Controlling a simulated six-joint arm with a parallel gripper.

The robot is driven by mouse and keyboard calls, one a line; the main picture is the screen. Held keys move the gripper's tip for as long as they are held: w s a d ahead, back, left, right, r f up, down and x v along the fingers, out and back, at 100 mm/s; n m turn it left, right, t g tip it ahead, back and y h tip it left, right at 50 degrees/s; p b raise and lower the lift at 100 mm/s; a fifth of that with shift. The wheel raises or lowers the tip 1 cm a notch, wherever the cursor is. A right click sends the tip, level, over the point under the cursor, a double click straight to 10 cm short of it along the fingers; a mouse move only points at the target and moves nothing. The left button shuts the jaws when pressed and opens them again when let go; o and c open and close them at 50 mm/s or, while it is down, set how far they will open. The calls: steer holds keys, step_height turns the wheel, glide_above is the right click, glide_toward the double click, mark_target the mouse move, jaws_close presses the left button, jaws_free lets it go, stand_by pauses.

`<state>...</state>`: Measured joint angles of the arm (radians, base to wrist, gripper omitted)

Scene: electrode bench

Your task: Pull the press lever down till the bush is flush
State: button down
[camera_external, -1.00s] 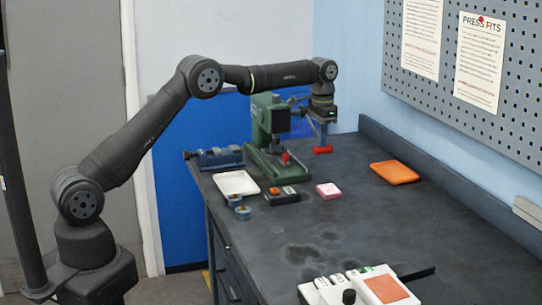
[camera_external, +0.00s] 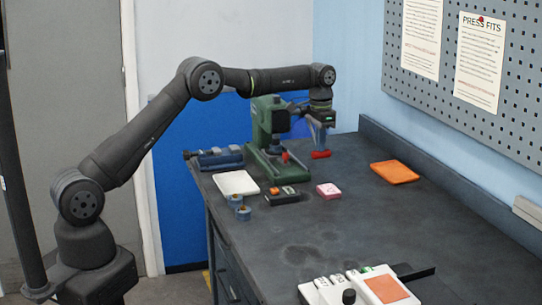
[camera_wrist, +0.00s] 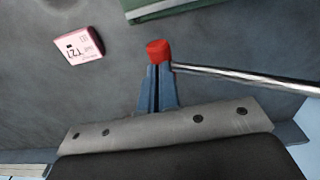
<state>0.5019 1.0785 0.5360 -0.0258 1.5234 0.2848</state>
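The green press (camera_external: 262,125) stands at the far end of the bench. Its lever is a silver rod (camera_wrist: 250,78) with a red knob (camera_wrist: 158,50) at the end, and the knob also shows in the external view (camera_external: 320,154). My gripper (camera_wrist: 157,68) has its blue fingers close together, tips against the knob, with only a thin dark gap between them. The fingers do not visibly straddle the knob. In the external view my gripper (camera_external: 320,146) points down, slightly tilted. A small red part (camera_external: 284,157) shows at the press base. I cannot make out the bush or whether it is flush.
A pink block (camera_wrist: 79,47) lies near the press. A white tray (camera_external: 236,183), blue cylinders (camera_external: 241,209), a dark block (camera_external: 283,195) and a blue vice (camera_external: 217,158) are nearby. An orange tray (camera_external: 394,172) lies right. The bench middle is clear.

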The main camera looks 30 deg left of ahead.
steer(key=shift+f, duration=0.3)
steer(key=shift+w+a+f, duration=0.25)
steer(key=shift+a+f, duration=0.05)
steer(key=shift+f, duration=0.25)
steer(key=shift+w+a+f, duration=0.2)
steer(key=shift+a+f, duration=0.05)
steer(key=shift+f, duration=0.25)
steer(key=shift+s+d+r, duration=0.3)
steer(key=shift+r, duration=0.45)
steer(key=shift+s+d+r, duration=0.3)
steer(key=shift+d+r, duration=0.05)
steer(key=shift+r, duration=0.35)
steer(key=shift+s+d+r, duration=0.3)
steer(key=shift+r, duration=0.55)
